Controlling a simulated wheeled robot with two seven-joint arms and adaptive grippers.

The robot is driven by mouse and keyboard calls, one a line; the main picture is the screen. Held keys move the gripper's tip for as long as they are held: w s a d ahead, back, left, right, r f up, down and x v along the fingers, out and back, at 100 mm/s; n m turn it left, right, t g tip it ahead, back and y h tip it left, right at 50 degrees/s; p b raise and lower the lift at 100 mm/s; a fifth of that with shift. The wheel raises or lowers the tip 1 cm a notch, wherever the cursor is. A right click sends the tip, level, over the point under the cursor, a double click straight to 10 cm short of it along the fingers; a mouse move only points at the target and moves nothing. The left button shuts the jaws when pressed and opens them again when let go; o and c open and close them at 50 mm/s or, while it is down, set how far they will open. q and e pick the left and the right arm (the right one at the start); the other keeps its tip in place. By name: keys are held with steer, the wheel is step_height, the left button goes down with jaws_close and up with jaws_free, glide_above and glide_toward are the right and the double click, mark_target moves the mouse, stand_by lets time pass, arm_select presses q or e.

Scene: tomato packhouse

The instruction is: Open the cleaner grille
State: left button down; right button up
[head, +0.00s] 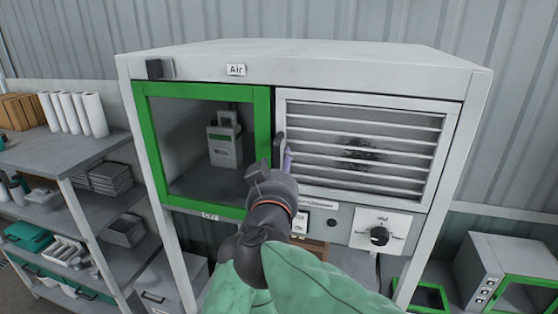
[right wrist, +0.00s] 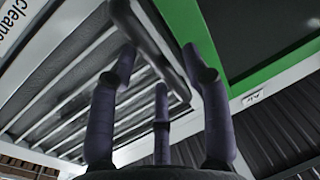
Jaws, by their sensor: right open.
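The cleaner grille (head: 362,118) is a white frame with slanted slats on the right half of the white cabinet, with a dark smudge behind the slats. It looks closed, flush with the cabinet front. Its dark upright handle (head: 280,146) is at the left edge. My right gripper (head: 286,158) is at this handle with its fingers open. In the right wrist view, the grille (right wrist: 75,85) fills the left side, and the fingers (right wrist: 160,60) stand apart on either side of the handle (right wrist: 150,38). I cannot tell whether they touch it. My left gripper is not in view.
A green-framed glass door (head: 152,150) is just left of the grille, with a grey device (head: 225,147) behind it. A control panel with a black knob (head: 379,236) is below the grille. Shelves (head: 75,155) stand at left; a small green-doored unit (head: 515,275) is at lower right.

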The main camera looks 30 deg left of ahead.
steer(key=shift+w+a, duration=0.3)
steer(key=shift+w, duration=0.3)
jaws_close()
